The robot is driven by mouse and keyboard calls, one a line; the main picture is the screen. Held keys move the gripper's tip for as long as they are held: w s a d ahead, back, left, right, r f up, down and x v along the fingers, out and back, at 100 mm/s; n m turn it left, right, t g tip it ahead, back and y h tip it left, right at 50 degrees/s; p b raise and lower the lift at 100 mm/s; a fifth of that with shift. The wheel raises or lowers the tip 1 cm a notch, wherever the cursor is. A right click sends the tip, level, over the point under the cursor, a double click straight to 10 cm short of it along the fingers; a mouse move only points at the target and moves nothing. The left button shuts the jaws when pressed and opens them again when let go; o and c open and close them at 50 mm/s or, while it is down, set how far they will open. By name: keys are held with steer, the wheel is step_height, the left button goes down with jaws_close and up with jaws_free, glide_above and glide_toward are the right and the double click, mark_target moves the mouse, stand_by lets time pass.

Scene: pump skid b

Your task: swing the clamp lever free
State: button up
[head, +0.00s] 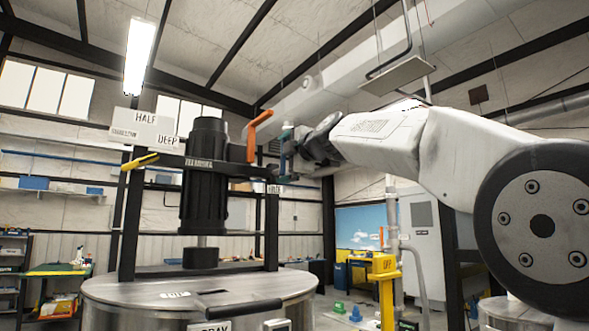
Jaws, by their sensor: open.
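An orange lever (254,135) stands upright at the right end of the dark crossbar (205,162), its upper end bent up to the right. I take it to be the clamp lever. My gripper (284,151) is open just right of this lever and appears empty. A small gap shows between them in the picture, but depth is hard to judge. A yellow lever (140,161) sticks out at the crossbar's left end.
Dark uprights (271,232) flank the motor. A yellow post (385,285) and grey pipes (391,225) stand to the right. Shelves and a green-topped bench (58,269) are at the far left.

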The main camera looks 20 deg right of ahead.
steer(key=v, duration=0.9)
stand_by(0.5)
